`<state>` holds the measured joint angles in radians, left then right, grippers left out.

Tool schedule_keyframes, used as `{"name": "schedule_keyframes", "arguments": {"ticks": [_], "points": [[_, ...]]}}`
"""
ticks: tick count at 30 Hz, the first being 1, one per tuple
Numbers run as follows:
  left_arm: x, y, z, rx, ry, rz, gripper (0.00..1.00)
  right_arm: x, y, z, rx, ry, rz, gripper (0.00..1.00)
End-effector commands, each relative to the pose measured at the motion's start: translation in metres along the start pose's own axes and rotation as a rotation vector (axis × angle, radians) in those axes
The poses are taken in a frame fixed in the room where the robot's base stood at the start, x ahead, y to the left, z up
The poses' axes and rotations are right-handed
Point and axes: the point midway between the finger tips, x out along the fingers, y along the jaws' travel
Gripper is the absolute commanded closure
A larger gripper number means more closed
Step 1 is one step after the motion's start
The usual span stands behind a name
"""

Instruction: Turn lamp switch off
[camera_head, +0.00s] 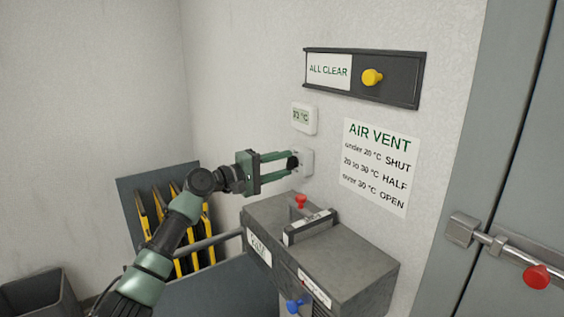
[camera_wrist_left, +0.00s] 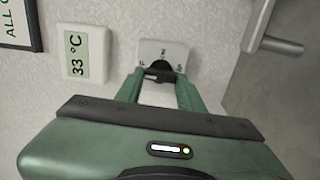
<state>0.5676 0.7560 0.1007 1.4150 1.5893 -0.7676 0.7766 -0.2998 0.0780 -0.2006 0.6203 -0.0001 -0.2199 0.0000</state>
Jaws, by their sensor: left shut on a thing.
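The lamp switch (camera_head: 308,162) is a small pale plate on the wall, below the temperature display. My left gripper (camera_head: 292,160) reaches it from the left, its green fingers at a dark knob on the plate. In the left wrist view the switch plate (camera_wrist_left: 178,50) has small dark marks, and my left gripper (camera_wrist_left: 163,78) is shut on its dark knob (camera_wrist_left: 160,71). The fingers hide part of the knob, so I cannot tell its exact setting. My right gripper is not in view.
A grey box (camera_head: 345,255) with red and blue knobs stands below the switch. The temperature display (camera_wrist_left: 86,55) reads 33 °C. An AIR VENT sign (camera_head: 376,168), an ALL CLEAR panel (camera_head: 400,80) and a grey door (camera_head: 500,190) are to the right.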

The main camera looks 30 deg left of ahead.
Motion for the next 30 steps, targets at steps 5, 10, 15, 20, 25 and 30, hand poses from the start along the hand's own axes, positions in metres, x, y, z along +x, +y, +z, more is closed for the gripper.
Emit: {"name": "schedule_keyframes", "arguments": {"ticks": [5,10,15,20,25,30], "points": [[-0.0003,0.0001,-0.0009,-0.022,0.002,0.001,1.00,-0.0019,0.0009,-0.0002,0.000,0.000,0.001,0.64],[-0.0003,-0.0003,-0.0009,-0.026,0.002,0.001,1.00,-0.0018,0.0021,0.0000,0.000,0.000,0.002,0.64],[-0.0002,-0.0003,-0.0008,-0.026,0.002,0.001,1.00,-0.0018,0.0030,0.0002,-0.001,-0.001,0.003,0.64],[-0.0002,-0.0003,-0.0007,-0.026,0.002,0.001,0.40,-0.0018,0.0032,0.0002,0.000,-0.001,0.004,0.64],[-0.0001,-0.0002,-0.0004,-0.024,0.001,0.000,0.40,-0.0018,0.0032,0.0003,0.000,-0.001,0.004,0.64],[-0.0045,-0.0023,-0.0009,-0.023,0.002,-0.001,0.40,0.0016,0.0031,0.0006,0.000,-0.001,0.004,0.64]]}}
